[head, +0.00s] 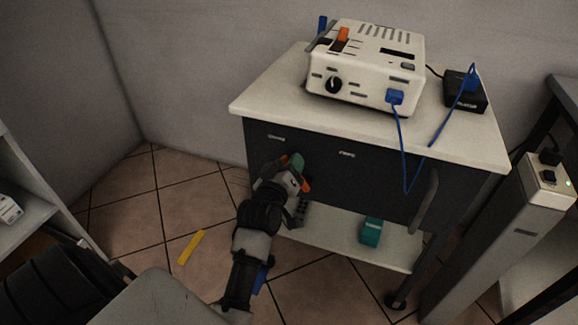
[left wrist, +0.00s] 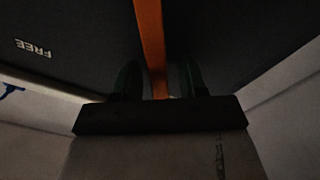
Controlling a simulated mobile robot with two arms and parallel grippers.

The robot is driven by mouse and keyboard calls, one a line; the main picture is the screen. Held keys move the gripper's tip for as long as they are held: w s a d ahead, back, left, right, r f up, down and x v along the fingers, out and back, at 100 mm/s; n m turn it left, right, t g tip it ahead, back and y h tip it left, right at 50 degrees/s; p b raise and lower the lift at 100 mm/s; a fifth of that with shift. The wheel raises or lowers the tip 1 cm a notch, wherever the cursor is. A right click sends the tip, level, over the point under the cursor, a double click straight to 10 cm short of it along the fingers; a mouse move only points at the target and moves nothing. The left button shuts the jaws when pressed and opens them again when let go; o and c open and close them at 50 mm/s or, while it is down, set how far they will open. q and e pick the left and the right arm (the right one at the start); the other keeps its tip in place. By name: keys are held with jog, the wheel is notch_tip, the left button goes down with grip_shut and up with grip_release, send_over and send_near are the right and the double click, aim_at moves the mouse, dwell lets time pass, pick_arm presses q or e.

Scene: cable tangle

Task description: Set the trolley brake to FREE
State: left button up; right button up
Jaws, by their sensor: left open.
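The trolley (head: 470,145) has a pale top and a dark front panel with two small labels. The right label (head: 346,154) is small; the left wrist view shows FREE (left wrist: 33,48), upside down, on the dark panel. My left gripper (head: 297,162) is at the panel, below and between the labels. The orange brake lever (left wrist: 151,40) runs down between its two open fingers in the left wrist view. I cannot tell whether the fingers touch it. In the head view the gripper hides most of the lever. My right gripper is not in view.
A white device (head: 365,65) with a blue cable (head: 404,150) hanging over the panel stands on the trolley, beside a black box (head: 466,92). A teal object (head: 371,231) sits on the lower shelf. A yellow strip (head: 190,247) lies on the floor. A pale post (head: 500,240) stands right.

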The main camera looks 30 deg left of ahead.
pick_arm(q)
jog(key=shift+w, duration=0.1)
jog(key=shift+c, duration=0.4)
grip_shut()
